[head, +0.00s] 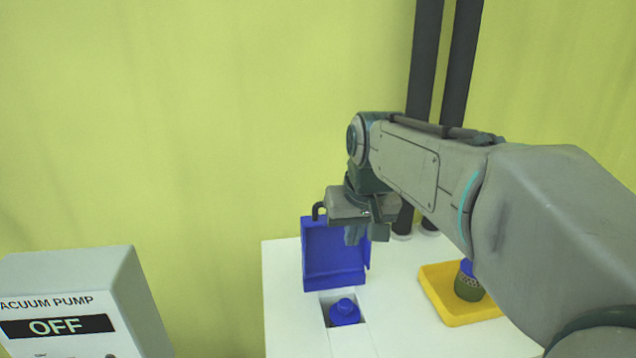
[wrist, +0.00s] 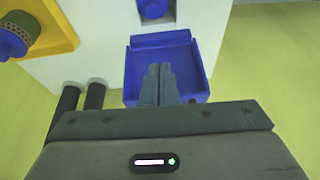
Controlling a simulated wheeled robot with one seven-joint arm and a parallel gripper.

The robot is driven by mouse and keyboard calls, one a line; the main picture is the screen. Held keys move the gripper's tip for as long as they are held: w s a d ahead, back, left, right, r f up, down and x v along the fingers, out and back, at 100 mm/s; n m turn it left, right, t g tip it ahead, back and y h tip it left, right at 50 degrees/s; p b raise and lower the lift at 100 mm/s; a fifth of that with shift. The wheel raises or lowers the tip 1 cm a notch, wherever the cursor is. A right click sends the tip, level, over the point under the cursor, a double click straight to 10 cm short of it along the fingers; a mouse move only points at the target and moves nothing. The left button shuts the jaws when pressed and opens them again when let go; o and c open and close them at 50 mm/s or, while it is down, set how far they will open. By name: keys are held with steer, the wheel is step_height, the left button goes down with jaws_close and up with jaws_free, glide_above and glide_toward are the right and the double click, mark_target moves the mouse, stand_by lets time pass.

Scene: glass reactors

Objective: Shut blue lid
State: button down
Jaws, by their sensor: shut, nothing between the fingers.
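The blue lid (head: 333,262) stands raised, open, at the back edge of a square recess in the white bench top. It also shows in the wrist view (wrist: 196,64), with its hollow inner side and rim visible. A blue-capped item (head: 344,313) sits in the recess below and in front of the lid, and it shows at the top of the wrist view (wrist: 153,8). My gripper (head: 354,238) is shut and empty, at the upper part of the lid. In the wrist view its fingers (wrist: 160,72) overlap the lid; I cannot tell whether they touch it.
A yellow tray (head: 447,307) holding a blue-capped container (head: 467,284) is on the bench to the right. A vacuum pump box (head: 75,300) reading OFF stands at the left. Two dark vertical posts (head: 424,70) rise behind the bench. The bench top (head: 395,300) between recess and tray is clear.

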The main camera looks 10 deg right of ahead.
steer(key=w+r+t+p, duration=0.1)
steer(key=w+r, duration=1)
steer(key=w, duration=0.2)
step_height(320, 180, down, 9)
steer(key=shift+w+f+p, duration=0.1)
steer(key=shift+w+p, duration=0.05)
steer(key=shift+p, duration=0.35)
steer(key=shift+s, duration=0.25)
